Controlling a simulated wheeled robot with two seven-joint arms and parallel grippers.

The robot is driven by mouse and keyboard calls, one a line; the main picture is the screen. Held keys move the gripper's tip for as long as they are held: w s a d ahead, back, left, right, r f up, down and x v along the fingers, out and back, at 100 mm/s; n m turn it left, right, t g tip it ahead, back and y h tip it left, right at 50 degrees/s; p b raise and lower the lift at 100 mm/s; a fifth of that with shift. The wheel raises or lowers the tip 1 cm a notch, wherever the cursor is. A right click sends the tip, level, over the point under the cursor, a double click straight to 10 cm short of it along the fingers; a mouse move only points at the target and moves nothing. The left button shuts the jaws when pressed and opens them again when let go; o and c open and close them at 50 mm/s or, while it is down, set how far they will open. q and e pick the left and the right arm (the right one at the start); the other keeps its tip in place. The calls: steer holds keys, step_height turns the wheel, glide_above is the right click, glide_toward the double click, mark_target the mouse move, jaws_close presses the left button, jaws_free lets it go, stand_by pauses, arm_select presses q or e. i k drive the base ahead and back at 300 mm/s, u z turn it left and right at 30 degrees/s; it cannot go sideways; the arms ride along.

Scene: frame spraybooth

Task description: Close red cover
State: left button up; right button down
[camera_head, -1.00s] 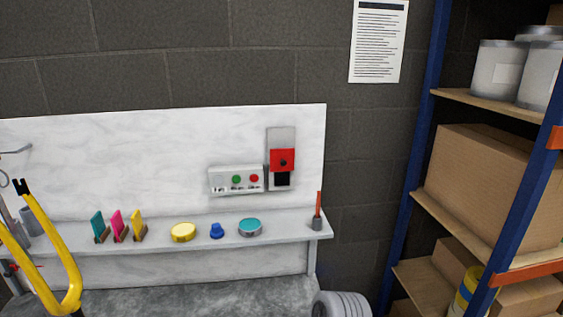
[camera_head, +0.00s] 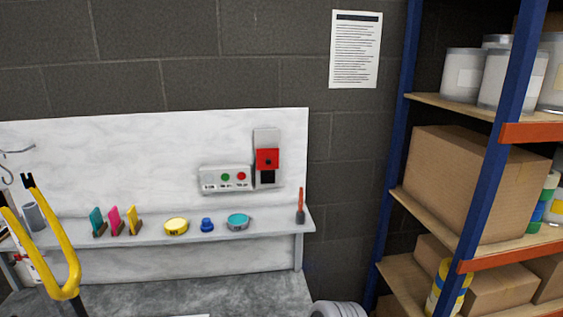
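The red cover (camera_head: 267,159) is on a grey wall-mounted box (camera_head: 266,139) on the white back panel, right of the middle. A black area (camera_head: 267,177) shows uncovered just below the red cover. My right gripper is not in view.
A control box (camera_head: 225,180) with green and red buttons sits left of the cover. The shelf (camera_head: 150,238) below holds coloured cards, a yellow tin (camera_head: 176,226), a blue knob-like piece (camera_head: 207,225), a teal tin (camera_head: 238,221) and a red-handled tool (camera_head: 300,206). A blue-and-orange rack (camera_head: 483,180) stands right.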

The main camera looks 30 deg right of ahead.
mark_target(266, 158)
steer(key=k, duration=0.85)
steer(key=z, duration=0.75)
steer(key=i, duration=0.9)
steer(key=z, duration=0.1)
